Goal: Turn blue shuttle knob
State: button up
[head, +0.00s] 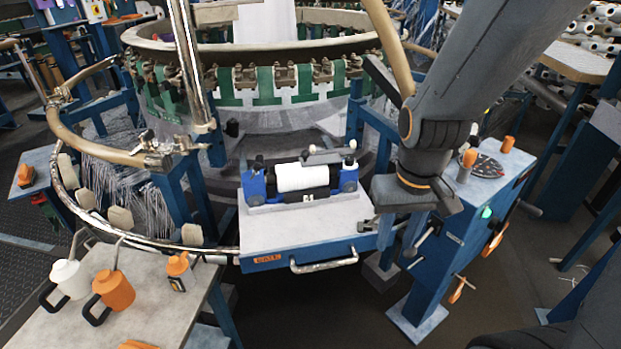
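The blue shuttle (347,180) sits on a light-topped table (300,222) in the middle of the head view. It has blue end blocks, a white spool (302,176) between them and a dark front bar. A small pale knob (352,144) stands up at its right end, beside a grey lever (325,157). My arm comes down from the upper right, and its dark wrist hangs to the right of the shuttle, apart from it. My gripper (371,224) seems to show partly below the wrist, near the table's right edge. Its finger opening is unclear.
A blue control box (459,235) with orange knobs and a green light stands at the right, close to my wrist. A metal ring rail (120,232) curves at the left. A side table (150,318) holds white and orange cans. The loom ring (270,75) stands behind.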

aim_at(348, 161)
jog(key=z, duration=1.05)
jog(key=i, duration=0.4)
jog(key=u, duration=1.75)
